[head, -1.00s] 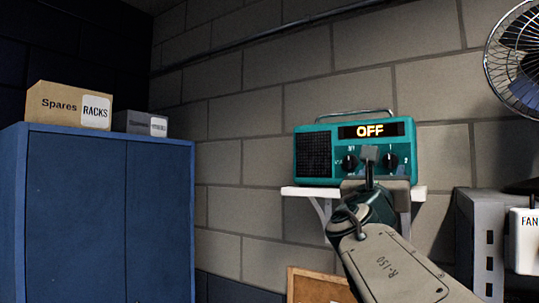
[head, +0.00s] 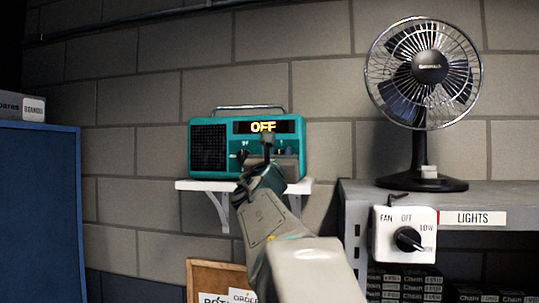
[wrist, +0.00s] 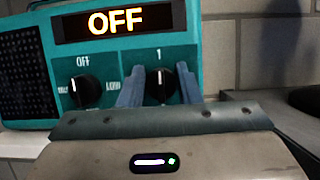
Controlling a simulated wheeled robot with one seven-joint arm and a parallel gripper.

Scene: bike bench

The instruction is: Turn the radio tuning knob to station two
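The teal radio (head: 207,150) stands on a white wall shelf, and its display reads OFF in both views. In the wrist view its right-hand knob (wrist: 161,86), the tuning knob, is black with its white mark pointing up to the 1. My gripper (wrist: 162,78) is open, with one blue-grey finger on each side of the tuning knob. Whether the fingers touch it I cannot tell. In the head view my gripper (head: 267,140) covers part of the radio's front and hides the tuning knob.
The white shelf (head: 190,185) is close under the radio. A desk fan (head: 428,75) stands on a grey bench at the right, with a fan switch box (head: 388,250) on its front. A blue cabinet (head: 40,200) is at the left. A cork board (head: 205,270) is below the shelf.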

